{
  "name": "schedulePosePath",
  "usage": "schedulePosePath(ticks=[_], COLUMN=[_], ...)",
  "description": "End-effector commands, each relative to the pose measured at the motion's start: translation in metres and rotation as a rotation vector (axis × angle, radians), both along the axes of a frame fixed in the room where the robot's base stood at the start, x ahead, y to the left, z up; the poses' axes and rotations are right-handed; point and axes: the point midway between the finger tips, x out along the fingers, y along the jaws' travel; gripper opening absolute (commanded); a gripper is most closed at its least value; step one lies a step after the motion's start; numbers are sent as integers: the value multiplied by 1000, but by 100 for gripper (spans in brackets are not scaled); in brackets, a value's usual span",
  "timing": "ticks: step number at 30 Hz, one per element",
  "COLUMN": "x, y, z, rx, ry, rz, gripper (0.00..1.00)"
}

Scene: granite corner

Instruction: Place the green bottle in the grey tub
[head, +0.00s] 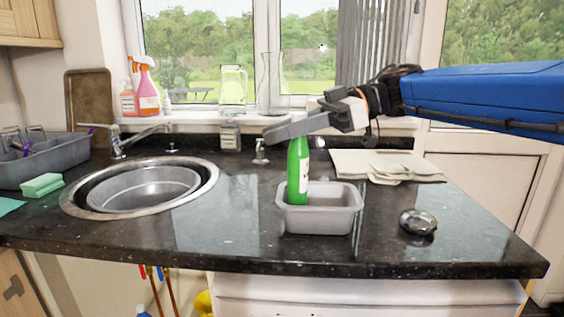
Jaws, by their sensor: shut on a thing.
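The green bottle (293,178) has a pale label and is upright. Its lower end is inside the outline of the grey tub (332,220), behind the tub's front wall, which hides its base. I cannot tell whether the base touches the tub floor. My gripper (288,131) comes in from the right and is shut on the top of the bottle, hiding the neck. The tub stands on the dark granite counter, and the rest of its inside looks empty.
A round steel sink (150,188) with a tap is at the left. A dark shiny stone-like object (417,221) lies right of the tub. Folded pale cloths (385,165) lie behind it. Glass vessels (272,85) stand on the sill. The counter's front edge is close to the tub.

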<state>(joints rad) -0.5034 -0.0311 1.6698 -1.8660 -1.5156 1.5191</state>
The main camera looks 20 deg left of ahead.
Motion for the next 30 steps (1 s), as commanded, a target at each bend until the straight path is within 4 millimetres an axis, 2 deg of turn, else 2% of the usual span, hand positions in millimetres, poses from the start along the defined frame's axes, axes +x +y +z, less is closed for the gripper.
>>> schedulePosePath(ticks=[5, 14, 24, 25, 26, 27, 30], x=[0, 0, 0, 0, 0, 0, 0], y=[0, 0, 0, 0, 0, 0, 0], z=[-9, -43, -47, -47, -47, -47, -47], rx=[1, 1, 1, 0, 0, 0, 0], ry=[0, 0, -1, -1, -1, -1, -1], rz=[0, 0, -1, 0, 0, 0, 0], gripper=[0, 0, 0, 29, 36, 41, 41])
